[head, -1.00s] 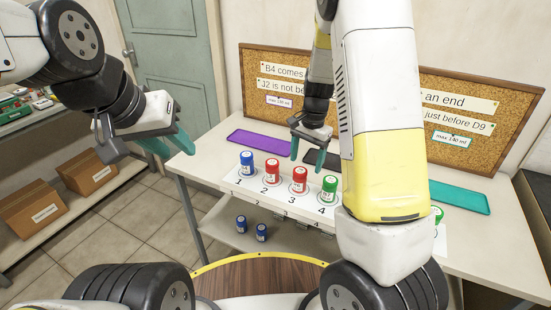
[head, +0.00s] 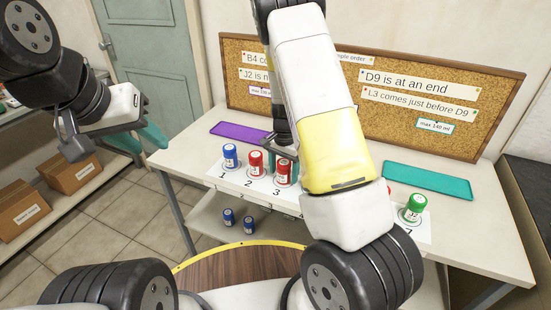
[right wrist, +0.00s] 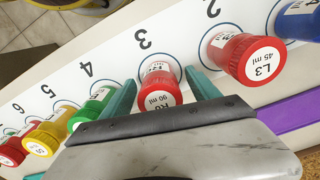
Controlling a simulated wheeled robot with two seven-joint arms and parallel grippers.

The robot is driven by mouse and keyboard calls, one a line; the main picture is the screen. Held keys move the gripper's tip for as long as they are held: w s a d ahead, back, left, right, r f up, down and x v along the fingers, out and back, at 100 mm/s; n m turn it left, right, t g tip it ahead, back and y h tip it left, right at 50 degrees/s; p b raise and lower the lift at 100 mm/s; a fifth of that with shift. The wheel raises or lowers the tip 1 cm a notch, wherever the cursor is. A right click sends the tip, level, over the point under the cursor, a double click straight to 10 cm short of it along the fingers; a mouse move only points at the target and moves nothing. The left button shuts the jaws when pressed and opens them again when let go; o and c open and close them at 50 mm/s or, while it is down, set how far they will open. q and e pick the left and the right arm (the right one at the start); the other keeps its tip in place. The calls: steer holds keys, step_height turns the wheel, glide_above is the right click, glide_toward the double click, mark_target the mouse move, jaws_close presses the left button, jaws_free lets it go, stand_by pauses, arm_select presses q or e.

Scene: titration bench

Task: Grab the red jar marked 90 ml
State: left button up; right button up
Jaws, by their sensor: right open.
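The red jar marked 90 ml (right wrist: 157,90) stands on spot 3 of the white numbered strip. In the right wrist view it is between the two teal fingers of my right gripper (right wrist: 160,78), which is open, one finger on each side. I cannot tell whether the fingers touch it. In the head view this jar (head: 283,174) is just below my right gripper (head: 286,152), partly hidden by it. My left gripper (head: 140,142) is open and empty, off the left end of the bench.
Another red jar, L3, 45 ml (right wrist: 248,58), stands on spot 2, close beside the right finger. A blue jar (head: 230,156) is on spot 1. A green jar (right wrist: 92,104) and yellow jar (right wrist: 47,135) stand on the other side. Purple (head: 240,132) and teal (head: 428,182) trays lie behind.

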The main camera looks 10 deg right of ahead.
steer(key=c, duration=1.5)
steer(key=shift+r, duration=0.1)
